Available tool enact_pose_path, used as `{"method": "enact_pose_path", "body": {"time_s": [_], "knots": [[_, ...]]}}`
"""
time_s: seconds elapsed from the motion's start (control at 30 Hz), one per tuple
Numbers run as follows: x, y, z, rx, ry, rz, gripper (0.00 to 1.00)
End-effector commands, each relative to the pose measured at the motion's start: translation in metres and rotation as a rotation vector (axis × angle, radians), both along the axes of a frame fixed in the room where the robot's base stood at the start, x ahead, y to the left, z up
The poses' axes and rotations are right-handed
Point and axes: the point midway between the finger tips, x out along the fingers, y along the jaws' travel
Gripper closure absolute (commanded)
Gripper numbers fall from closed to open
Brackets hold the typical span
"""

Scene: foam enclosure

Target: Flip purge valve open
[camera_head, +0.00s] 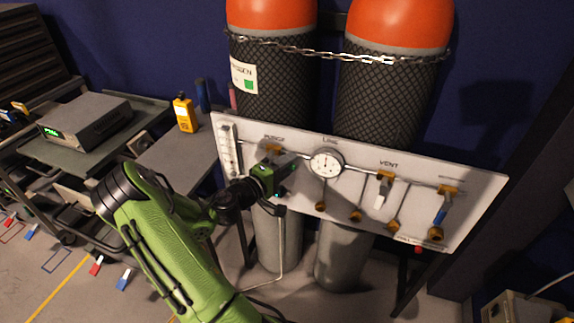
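The white valve panel (470,190) stands in front of two gas cylinders. The purge valve (273,148) is at the panel's left, under a label that reads PURGE; only a little brass shows, and its handle is hidden behind my gripper. My gripper (290,166) is right in front of the purge valve, close to the panel. Its fingers are too small and dark to tell whether they are open, shut or touching the handle.
A round gauge (326,163) sits just right of my gripper. The vent valve (384,190) has a white handle hanging down. A valve with a blue handle (440,214) is farther right. A cart with a grey instrument (87,120) stands at left.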

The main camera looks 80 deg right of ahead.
Motion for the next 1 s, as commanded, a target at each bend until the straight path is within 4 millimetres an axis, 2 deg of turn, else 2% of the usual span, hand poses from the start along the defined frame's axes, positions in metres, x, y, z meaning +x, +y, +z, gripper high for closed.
{"method": "enact_pose_path", "body": {"time_s": [0.03,0.17,0.2,0.77,0.8,0.93,1.0], "knots": [[0.0001,0.0002,0.0000,0.000,0.000,0.000,0.78],[0.0001,0.0003,-0.0001,0.000,0.000,0.000,0.98],[0.0001,0.0003,-0.0001,0.000,0.000,0.000,1.00],[0.0006,0.0003,0.0047,0.008,0.085,0.000,1.00],[0.0006,0.0003,0.0047,0.008,0.086,0.000,0.75],[0.0006,0.0003,0.0048,0.008,0.085,0.000,0.55],[0.0006,0.0002,0.0046,0.007,0.084,0.000,0.55]]}}
